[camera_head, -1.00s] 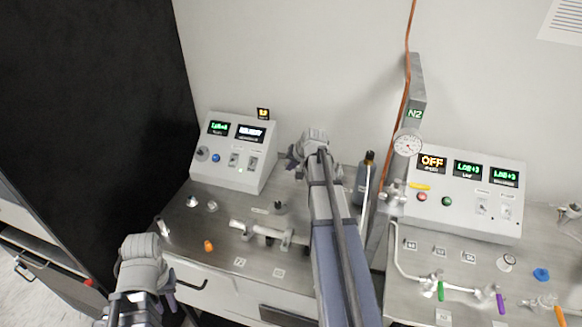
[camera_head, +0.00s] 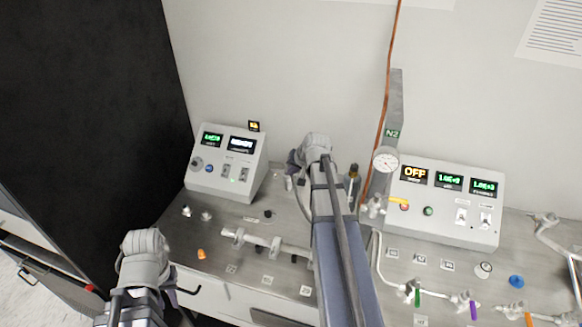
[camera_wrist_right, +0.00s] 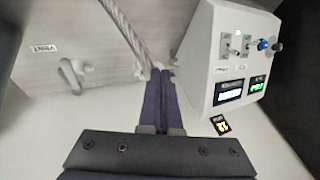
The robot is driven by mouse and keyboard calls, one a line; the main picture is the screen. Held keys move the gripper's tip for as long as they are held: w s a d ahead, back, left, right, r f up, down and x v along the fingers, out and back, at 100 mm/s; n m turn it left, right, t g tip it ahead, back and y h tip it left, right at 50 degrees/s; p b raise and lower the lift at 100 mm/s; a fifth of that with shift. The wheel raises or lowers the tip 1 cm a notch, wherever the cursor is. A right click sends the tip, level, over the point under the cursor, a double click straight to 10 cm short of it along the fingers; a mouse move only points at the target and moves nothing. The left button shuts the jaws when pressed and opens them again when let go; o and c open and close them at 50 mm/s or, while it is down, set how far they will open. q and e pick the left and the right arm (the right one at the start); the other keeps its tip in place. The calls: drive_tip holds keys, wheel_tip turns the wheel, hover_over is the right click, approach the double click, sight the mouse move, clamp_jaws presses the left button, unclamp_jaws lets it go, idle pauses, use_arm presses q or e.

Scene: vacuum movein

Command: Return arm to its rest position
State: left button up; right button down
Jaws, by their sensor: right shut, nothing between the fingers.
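My right arm (camera_head: 342,245) reaches up the middle of the head view over the bench, its wrist (camera_head: 313,150) near the back wall, just right of the left control box (camera_head: 228,163). The gripper end is mostly hidden behind the wrist there. In the right wrist view my right gripper (camera_wrist_right: 162,75) is shut and empty, its dark fingers together beside the same box (camera_wrist_right: 235,65) and close to a braided hose (camera_wrist_right: 128,28). My left arm (camera_head: 143,270) is low at the left of the head view. Its dark fingers (camera_head: 188,292) show only partly, so their opening is unclear.
A bench (camera_head: 200,238) carries a metal pipe fitting (camera_head: 265,242) and an orange cap (camera_head: 201,254). To the right stand an N2 post with gauge (camera_head: 385,160), a control box reading OFF (camera_head: 450,205) and tubing with coloured handles (camera_head: 440,297). A dark panel (camera_head: 80,110) stands left.

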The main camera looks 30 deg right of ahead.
use_arm(q)
drive_tip(key=shift+s+d+r, duration=0.1)
drive_tip(key=shift+d+r, duration=0.15)
drive_tip(key=shift+r, duration=0.1)
use_arm(e)
drive_tip(key=shift+s+d+r, duration=0.1)
drive_tip(key=shift+s+r, duration=0.25)
drive_tip(key=shift+s, duration=0.05)
